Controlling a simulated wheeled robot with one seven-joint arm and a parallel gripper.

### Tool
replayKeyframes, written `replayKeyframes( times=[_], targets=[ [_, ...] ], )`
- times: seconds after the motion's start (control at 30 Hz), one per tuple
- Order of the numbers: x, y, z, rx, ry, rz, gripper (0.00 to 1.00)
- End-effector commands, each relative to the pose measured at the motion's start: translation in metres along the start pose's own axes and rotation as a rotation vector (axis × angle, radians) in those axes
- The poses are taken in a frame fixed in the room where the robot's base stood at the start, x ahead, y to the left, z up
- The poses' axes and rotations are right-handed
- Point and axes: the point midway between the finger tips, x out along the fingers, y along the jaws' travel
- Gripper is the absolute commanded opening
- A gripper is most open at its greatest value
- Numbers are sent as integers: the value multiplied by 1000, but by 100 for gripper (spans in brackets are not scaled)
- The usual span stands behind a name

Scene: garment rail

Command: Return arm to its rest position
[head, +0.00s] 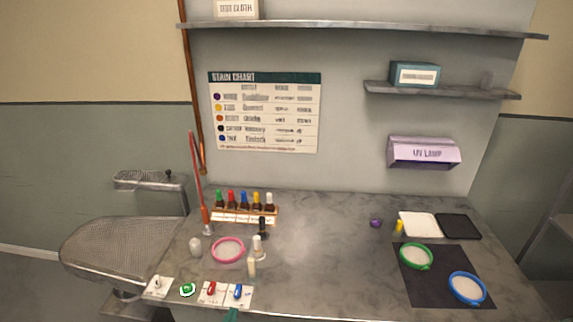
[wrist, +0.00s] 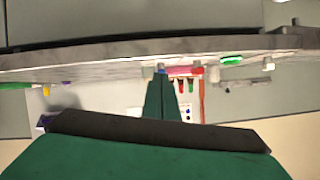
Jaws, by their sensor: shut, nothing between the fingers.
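My gripper (wrist: 160,98) shows in the wrist view as two green fingers pressed together with nothing between them. In the head view only a small green tip (head: 231,315) shows at the bottom edge, by the front edge of the table (head: 320,270). The wrist view is upside down, with the table edge (wrist: 120,50) across the top. The rest of my arm is out of the head view.
Near the tip are cards with red (head: 211,288) and blue (head: 238,292) items and a white bottle (head: 252,267). A pink hoop (head: 228,250) and a bottle rack (head: 245,216) stand behind. The table's centre right is clear. Shelves (head: 360,30) hang above.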

Motion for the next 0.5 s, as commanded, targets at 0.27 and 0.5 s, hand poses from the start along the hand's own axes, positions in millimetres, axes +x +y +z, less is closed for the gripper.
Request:
replayKeyframes(
  times=[0.27,0.5],
  targets=[
    [-17,82,39,-221,40,-59,0],
    [-60,135,80,-332,46,-114,0]
  ],
)
